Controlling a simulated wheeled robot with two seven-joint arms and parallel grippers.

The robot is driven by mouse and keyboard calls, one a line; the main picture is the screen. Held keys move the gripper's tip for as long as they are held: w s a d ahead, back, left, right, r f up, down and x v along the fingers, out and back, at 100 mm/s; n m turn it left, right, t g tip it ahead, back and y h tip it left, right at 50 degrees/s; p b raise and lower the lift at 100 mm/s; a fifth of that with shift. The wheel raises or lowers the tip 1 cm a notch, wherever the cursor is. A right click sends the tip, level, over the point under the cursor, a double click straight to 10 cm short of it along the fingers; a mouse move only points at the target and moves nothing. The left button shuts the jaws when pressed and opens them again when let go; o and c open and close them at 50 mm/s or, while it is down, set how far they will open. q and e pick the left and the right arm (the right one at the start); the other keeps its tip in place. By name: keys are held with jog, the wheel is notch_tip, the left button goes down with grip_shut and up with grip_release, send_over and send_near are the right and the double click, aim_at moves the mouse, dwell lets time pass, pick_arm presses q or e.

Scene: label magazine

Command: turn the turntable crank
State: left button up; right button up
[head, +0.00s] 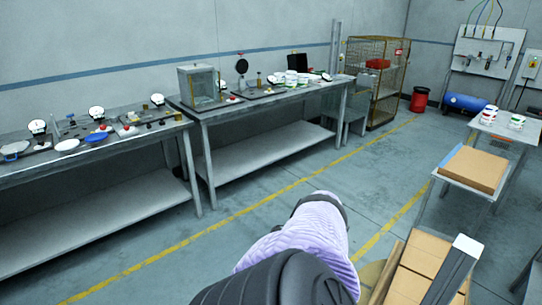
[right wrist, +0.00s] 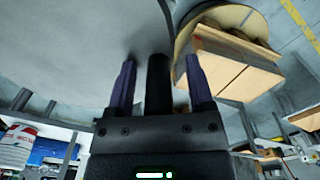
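My right gripper (right wrist: 160,80) shows in the right wrist view with its two dark fingers apart. A dark upright rod (right wrist: 158,85) stands between the fingers, with a gap on each side. It may be the crank handle; its base and any crank arm cannot be made out. A tan round disc (right wrist: 190,38), perhaps the turntable, carries cardboard boxes (right wrist: 235,65). The disc's edge (head: 371,276) also shows in the head view beside the boxes (head: 420,262). My arm hides part of that area, and no fingers show there. My left gripper is out of view.
A large grey surface (right wrist: 70,45) fills the upper left of the right wrist view. In the head view, a grey and white bar (head: 456,262) lies by the boxes. A small table (head: 450,185) holds a carton. Benches (head: 130,205) line the wall, with clear floor before them.

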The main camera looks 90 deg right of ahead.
jog(key=shift+r, duration=0.1)
notch_tip(320, 180, up, 10)
jog(key=p, duration=0.9)
